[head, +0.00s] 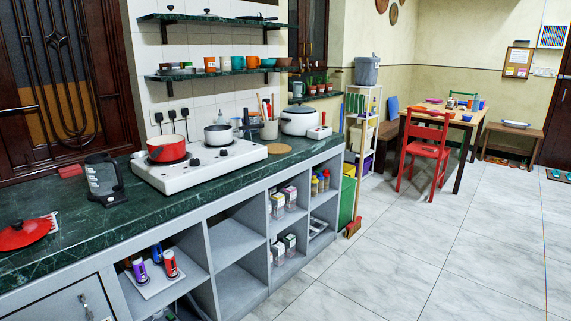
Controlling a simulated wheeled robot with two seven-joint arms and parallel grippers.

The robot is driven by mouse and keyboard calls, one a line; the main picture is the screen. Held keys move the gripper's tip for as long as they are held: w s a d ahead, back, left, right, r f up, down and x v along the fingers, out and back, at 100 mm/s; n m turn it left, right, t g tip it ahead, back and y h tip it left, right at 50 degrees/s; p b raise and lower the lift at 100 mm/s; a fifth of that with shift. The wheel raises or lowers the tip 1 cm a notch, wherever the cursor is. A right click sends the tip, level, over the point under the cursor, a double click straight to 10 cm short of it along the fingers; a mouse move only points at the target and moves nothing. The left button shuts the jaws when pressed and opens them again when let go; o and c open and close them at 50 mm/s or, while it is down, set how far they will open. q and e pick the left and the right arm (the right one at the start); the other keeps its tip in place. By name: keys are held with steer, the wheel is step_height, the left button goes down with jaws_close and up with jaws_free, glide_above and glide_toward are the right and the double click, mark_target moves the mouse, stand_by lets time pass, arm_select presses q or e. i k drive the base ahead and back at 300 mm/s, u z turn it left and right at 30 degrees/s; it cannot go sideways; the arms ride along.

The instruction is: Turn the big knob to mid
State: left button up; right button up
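A white two-burner cooktop (175,181) sits on the green counter in the head view. Two small dark knobs show on its top, one at the left (194,162) and one at the right (223,153). I cannot tell which is bigger or how either is turned. No water purifier is clearly identifiable, and no other knob can be picked out as the big one. A red pot (166,149) stands on the left burner and a pale pot (218,135) on the right one. Neither of my grippers is in view.
A dark jug (104,178) stands left of the cooktop, and a red lid (22,235) lies farther left. A white cooker (299,121) stands at the counter's far end. The tiled floor (440,250) right of the counter is open, with a red chair (426,150) beyond.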

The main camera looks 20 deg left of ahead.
mark_target(194, 162)
steer(key=z, duration=0.4)
steer(key=i, duration=0.65)
steer(key=u, duration=0.85)
steer(key=i, duration=1.2)
steer(key=u, duration=1.2)
